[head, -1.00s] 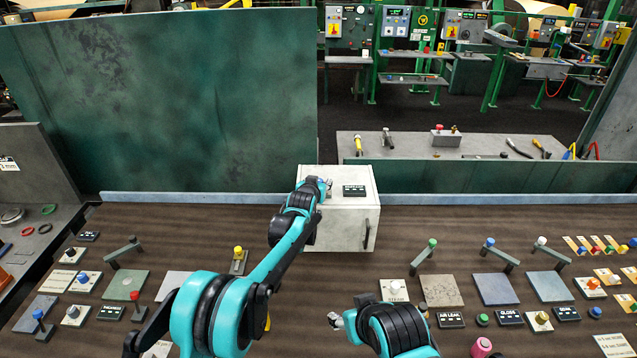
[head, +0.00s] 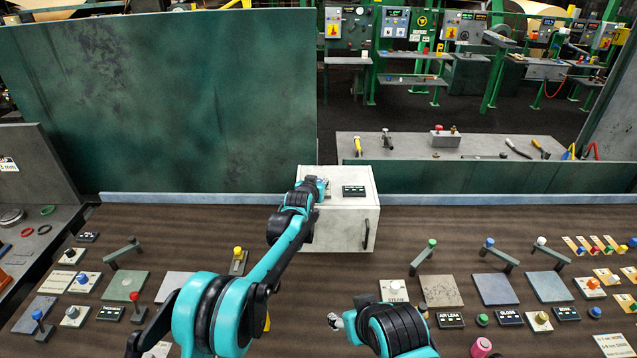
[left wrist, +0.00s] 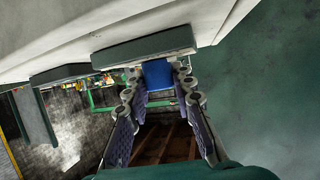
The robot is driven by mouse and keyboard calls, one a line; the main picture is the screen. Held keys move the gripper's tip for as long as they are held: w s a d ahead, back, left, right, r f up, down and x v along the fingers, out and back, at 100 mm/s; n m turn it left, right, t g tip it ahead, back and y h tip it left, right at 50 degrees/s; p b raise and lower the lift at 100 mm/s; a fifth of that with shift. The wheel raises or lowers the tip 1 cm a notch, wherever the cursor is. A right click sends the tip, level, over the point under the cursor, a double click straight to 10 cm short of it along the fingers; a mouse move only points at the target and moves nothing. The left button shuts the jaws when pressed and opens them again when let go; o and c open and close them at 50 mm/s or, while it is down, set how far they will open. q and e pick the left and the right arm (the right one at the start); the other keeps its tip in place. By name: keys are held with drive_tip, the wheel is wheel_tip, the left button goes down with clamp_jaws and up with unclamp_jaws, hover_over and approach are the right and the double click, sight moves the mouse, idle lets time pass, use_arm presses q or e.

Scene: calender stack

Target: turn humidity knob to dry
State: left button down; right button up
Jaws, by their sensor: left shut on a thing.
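The white box (head: 345,228) stands at the back middle of the brown table. A dark label plate (head: 354,190) is on its top; its text is too small to read. My left gripper (head: 322,186) is at the box top, left of that plate. In the left wrist view, my left gripper (left wrist: 159,78) has its fingers on both sides of a blue knob (left wrist: 157,76) and is shut on it. The knob meets a grey plate (left wrist: 145,50) on the box. In the head view my gripper hides the knob. My right gripper (head: 336,320) is low in front, apart from the box; its opening is unclear.
A tall green panel (head: 170,100) stands behind the table at the left. A grey shelf (head: 400,146) with tools is behind the box. Several levers, buttons and plates (head: 498,289) fill both sides of the table. A yellow-topped lever (head: 238,253) is close to my left arm.

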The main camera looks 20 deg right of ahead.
use_arm(q)
drive_tip(key=shift+m+h, duration=0.3)
drive_tip(key=shift+w+a+m+g+h, duration=0.1)
drive_tip(key=shift+m+g+h, duration=0.7)
drive_tip(key=shift+m+h, duration=0.1)
drive_tip(key=shift+m+g+h, duration=0.9)
drive_tip(key=shift+m, duration=0.2)
drive_tip(key=shift+m+g+h, duration=0.7)
drive_tip(key=shift+m+g, duration=0.5)
drive_tip(key=shift+m+g+p, duration=0.45)
drive_tip(key=shift+m+g, duration=0.15)
drive_tip(key=shift+g, duration=0.1)
drive_tip(key=shift+m+g+h, duration=0.3)
drive_tip(key=shift+g, duration=0.2)
drive_tip(key=c, duration=1.3)
unclamp_jaws()
drive_tip(key=shift+f, duration=0.1)
drive_tip(key=shift+o, duration=0.2)
